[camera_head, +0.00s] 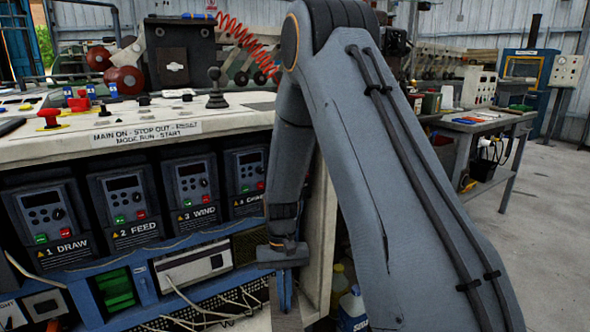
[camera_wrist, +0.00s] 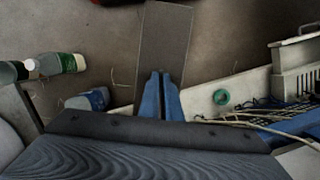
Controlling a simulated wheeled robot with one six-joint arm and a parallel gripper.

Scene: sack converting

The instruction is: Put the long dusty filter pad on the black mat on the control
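My gripper (camera_wrist: 161,78) is in the wrist view with its blue fingers close together on a long, flat grey-brown filter pad (camera_wrist: 164,36). The pad sticks out beyond the fingertips, above the floor. In the head view my gripper (camera_head: 285,292) hangs low in front of the control desk's right end, with part of the pad (camera_head: 284,318) below it. The control desk (camera_head: 60,148) has a pale top with buttons and a joystick. A dark flat patch (camera_head: 262,106) lies right of the joystick, partly behind my arm; I cannot tell if it is the black mat.
Drive units (camera_head: 125,205) and loose wires (camera_head: 200,308) fill the desk front. Bottles (camera_wrist: 62,63) and a blue-labelled container (camera_head: 353,305) stand on the floor nearby. A workbench (camera_head: 480,122) stands at the right, with open floor beyond.

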